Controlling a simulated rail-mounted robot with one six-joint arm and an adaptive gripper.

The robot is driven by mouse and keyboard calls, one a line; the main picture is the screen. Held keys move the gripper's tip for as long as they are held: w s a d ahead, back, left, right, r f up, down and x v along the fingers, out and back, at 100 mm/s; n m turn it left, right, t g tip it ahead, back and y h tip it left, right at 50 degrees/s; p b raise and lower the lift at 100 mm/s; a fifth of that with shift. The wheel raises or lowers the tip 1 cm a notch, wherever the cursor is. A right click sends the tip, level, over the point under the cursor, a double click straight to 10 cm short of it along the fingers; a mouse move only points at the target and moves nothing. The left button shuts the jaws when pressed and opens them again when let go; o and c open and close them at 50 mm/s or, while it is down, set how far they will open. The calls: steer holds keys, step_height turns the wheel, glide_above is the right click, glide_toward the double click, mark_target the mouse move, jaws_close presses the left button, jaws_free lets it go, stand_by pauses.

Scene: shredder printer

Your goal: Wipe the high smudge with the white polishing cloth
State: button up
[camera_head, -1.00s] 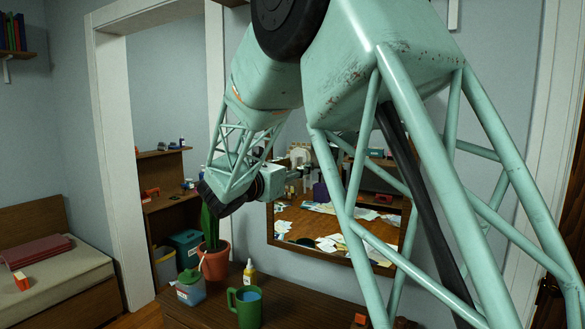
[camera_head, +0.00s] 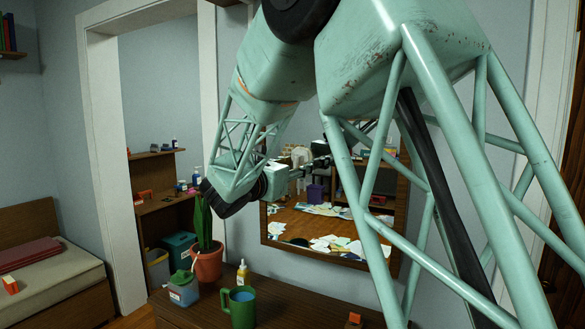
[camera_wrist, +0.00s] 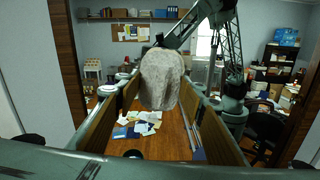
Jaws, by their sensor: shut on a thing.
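The pale, off-white polishing cloth (camera_wrist: 160,78) is a bunched lump between my fingertips in the wrist view. My gripper (camera_wrist: 162,92) is shut on it, with a long finger on each side. In the head view my gripper (camera_head: 318,163) reaches in front of the wood-framed wall mirror (camera_head: 330,222). The wrist view faces this mirror, whose wooden edge (camera_wrist: 70,60) shows at the left, and my arm is reflected in it. I cannot make out the smudge in either view. I cannot tell whether the cloth touches the glass.
A doorway opens left, with shelves (camera_head: 160,205) beyond. A bed (camera_head: 50,285) stands far left.

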mark_target(316, 164)
steer(key=shift+s+d, duration=0.25)
steer(key=shift+d, duration=0.25)
steer(key=shift+d, duration=0.1)
steer(key=shift+s+d+b, duration=0.5)
steer(key=shift+d, duration=0.35)
steer(key=shift+s+d+b, duration=0.5)
steer(key=shift+d, duration=0.35)
steer(key=shift+w, duration=0.1)
steer(key=shift+w+a+p, duration=0.15)
steer(key=shift+w+a, duration=0.15)
steer(key=shift+a, duration=0.3)
steer(key=shift+w+a+p, duration=0.1)
steer(key=shift+w+a, duration=0.2)
steer(key=shift+a, duration=0.3)
steer(key=shift+w+a+p, duration=0.15)
steer(key=shift+w+a, duration=0.15)
steer(key=shift+a, duration=0.3)
steer(key=shift+a, duration=0.1)
steer(key=shift+w+a+p, duration=0.3)
steer(key=shift+w+a, duration=0.15)
steer(key=shift+a, duration=0.4)
steer(key=shift+w+a+p, duration=0.3)
steer(key=shift+w+a, duration=0.15)
steer(key=shift+a, duration=0.35)
